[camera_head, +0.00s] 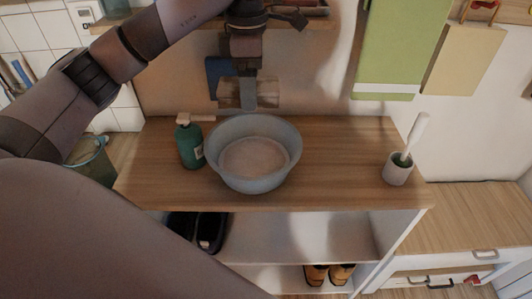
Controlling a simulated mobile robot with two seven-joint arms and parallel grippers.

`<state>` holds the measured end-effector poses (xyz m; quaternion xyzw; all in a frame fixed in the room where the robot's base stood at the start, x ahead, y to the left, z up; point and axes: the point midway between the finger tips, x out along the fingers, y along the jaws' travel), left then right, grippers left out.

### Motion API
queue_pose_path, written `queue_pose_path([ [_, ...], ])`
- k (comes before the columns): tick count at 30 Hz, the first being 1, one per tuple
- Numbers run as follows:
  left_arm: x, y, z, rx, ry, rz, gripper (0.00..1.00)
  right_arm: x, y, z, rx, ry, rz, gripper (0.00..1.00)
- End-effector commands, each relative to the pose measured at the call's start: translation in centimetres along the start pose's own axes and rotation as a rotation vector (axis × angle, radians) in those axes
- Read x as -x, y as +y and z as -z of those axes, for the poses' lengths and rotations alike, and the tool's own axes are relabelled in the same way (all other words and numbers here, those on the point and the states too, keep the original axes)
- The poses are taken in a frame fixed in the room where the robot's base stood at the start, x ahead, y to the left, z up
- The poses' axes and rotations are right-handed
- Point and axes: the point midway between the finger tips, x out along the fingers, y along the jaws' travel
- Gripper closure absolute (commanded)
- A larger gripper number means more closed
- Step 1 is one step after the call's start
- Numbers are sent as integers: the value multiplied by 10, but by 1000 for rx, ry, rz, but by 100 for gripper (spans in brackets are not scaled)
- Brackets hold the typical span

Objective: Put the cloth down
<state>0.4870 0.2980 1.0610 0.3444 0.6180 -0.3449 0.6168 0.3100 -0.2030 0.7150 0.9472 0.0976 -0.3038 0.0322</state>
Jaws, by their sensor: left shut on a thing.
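My left arm comes in from the left, and its gripper (248,95) points down near the wall, above the back edge of the wooden shelf top. The gripper is shut on the cloth (217,75), which shows as a dark blue piece beside and behind the fingers. The gripper hides part of the cloth, so its full shape cannot be told. The cloth is held up, clear of the shelf top. My right gripper is not in view.
A grey-blue basin (284,145) stands on the wooden shelf top (340,160), beside a green soap bottle (190,145). A white brush holder (398,172) stands at the right end. The top between basin and brush is clear. Shoes (328,274) sit on the lower shelf.

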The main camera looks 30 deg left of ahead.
Motion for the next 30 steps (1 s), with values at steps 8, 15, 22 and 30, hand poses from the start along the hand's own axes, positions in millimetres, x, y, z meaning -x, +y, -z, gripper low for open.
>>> queue_pose_path([
  [8, -36, -1, 1, -2, 3, 5, 54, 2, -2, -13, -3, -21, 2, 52],
  [15, -100, -1, 1, -2, 5, 5, 54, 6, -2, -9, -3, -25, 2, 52],
  [22, -147, -1, 0, -3, 2, 2, 54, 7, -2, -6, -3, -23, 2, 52],
  [30, -169, 0, 0, -2, 2, 2, 54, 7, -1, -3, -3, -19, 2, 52],
])
